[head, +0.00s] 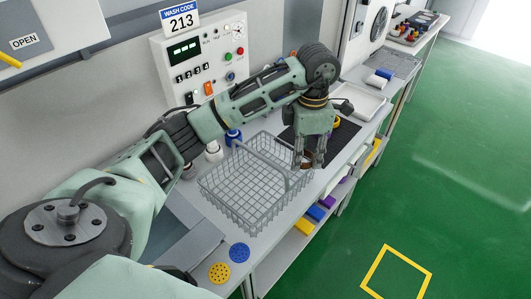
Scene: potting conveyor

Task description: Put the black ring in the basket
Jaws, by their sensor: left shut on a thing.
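The wire basket (246,187) is grey, with a raised handle, and stands empty on the bench. My left arm reaches over the bench from the left. My left gripper (309,160) points down just beyond the basket's right side, by the near edge of a black mat (346,134). It is shut on a small dark thing, mostly hidden by the fingers; I cannot tell for sure if this is the black ring. A brownish round shape (307,157) shows between the fingers. No other black ring is clear to see. My right gripper is not in view.
A yellow ring (337,122) lies on the mat. White and blue bottles (213,151) stand behind the basket, below a control panel (203,57). A pale tray (362,101) sits farther along the bench. A lower shelf holds coloured blocks (315,212). The green floor at right is open.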

